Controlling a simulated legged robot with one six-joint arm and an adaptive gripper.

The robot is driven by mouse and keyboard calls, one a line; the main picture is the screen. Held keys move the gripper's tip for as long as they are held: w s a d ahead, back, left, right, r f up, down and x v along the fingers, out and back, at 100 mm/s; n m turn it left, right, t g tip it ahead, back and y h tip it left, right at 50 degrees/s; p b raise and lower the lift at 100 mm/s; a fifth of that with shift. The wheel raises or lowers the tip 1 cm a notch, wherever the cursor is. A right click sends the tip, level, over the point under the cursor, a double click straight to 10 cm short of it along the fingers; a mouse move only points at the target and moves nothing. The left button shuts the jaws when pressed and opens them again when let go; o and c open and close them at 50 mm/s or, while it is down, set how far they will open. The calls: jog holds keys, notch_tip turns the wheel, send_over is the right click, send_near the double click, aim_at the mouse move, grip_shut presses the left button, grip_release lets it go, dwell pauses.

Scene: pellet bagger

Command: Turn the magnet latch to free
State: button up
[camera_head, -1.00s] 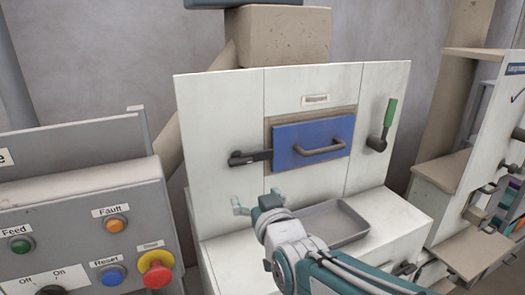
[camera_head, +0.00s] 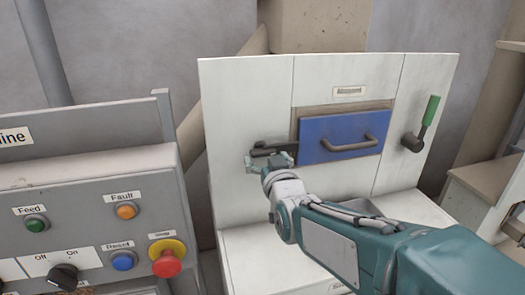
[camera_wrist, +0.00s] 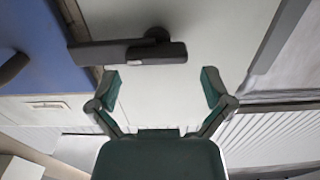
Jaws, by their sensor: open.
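The magnet latch (camera_head: 272,149) is a dark bar lying roughly level on the white panel, left of the blue door (camera_head: 315,131). Its right end reaches the door edge. In the wrist view the latch (camera_wrist: 130,52) crosses the top, with its round pivot on the white panel and its other end over the blue door. My gripper (camera_head: 267,164) is at the latch's left part in the head view and hides some of it. In the wrist view my gripper (camera_wrist: 160,86) is open and empty, its fingers spread just short of the bar. I see no clear contact.
The door has a dark pull handle (camera_head: 350,146). A green-gripped lever (camera_head: 430,112) is on the panel to the right. A grey control box (camera_head: 75,185) with buttons, a dial and a red stop button (camera_head: 166,265) stands at left. A tray (camera_head: 362,207) is partly hidden behind my arm.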

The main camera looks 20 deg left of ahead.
aim_at(265, 154)
jog(key=x, duration=0.3)
jog(key=shift+w+d, duration=0.1)
jog(key=shift+d, duration=0.15)
jog(key=shift+w+a, duration=0.15)
jog(key=shift+a, duration=0.1)
jog(key=c, duration=0.9)
jog(key=shift+o, duration=0.2)
